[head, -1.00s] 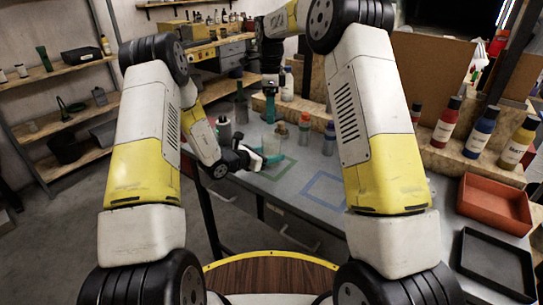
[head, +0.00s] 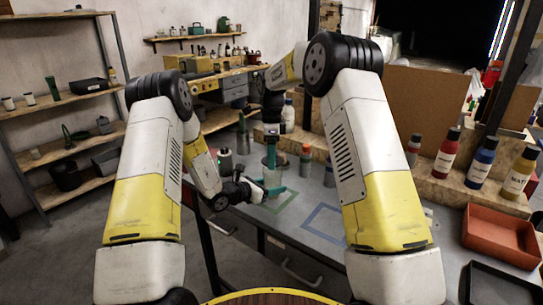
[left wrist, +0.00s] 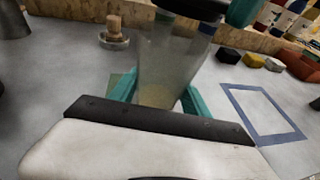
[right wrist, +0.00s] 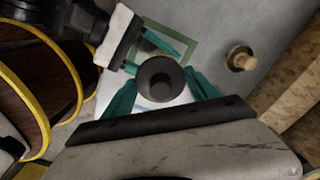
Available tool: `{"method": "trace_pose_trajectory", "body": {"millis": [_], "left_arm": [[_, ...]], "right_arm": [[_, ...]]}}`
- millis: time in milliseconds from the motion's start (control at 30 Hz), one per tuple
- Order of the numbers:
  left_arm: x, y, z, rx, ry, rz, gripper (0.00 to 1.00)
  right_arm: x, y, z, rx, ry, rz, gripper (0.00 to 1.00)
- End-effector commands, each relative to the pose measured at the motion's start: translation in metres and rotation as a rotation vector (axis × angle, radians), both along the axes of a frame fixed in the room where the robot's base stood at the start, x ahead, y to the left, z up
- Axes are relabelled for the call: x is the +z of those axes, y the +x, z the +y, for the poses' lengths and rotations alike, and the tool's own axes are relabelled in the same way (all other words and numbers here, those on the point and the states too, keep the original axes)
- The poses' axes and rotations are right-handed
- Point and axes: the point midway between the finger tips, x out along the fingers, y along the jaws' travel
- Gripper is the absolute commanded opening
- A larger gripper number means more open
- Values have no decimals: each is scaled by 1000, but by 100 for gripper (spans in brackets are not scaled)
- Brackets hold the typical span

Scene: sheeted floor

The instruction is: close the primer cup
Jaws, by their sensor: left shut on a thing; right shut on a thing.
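The primer cup (left wrist: 165,70) is a clear, tapered cup with a little tan stuff at its bottom. My left gripper (head: 262,189) is shut on it over the green square outline on the table; its teal fingers (left wrist: 155,95) clasp the cup from both sides. A round dark lid (right wrist: 160,78) is between the teal fingers of my right gripper (right wrist: 162,84), shut on it from above. In the left wrist view the lid (left wrist: 195,8) is at the cup's mouth; whether it is seated or slightly above, I cannot tell. In the head view both are small and partly hidden.
A small dish with a wooden piece (left wrist: 114,36) stands behind the cup. A blue square outline (head: 324,224) lies empty to the right. Bottles (head: 304,160) stand behind, near the wooden step. A red tray (head: 500,238) is at the far right.

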Motion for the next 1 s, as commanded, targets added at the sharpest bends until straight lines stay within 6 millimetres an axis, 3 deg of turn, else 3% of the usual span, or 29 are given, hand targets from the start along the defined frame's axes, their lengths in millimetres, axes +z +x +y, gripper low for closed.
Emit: {"method": "trace_pose_trajectory", "body": {"millis": [467,1000], "left_arm": [[0,0,0,0,0,0,0],[0,0,0,0,0,0,0]], "right_arm": [[-18,0,0,0,-1,1,24],[-18,0,0,0,-1,0,24]]}}
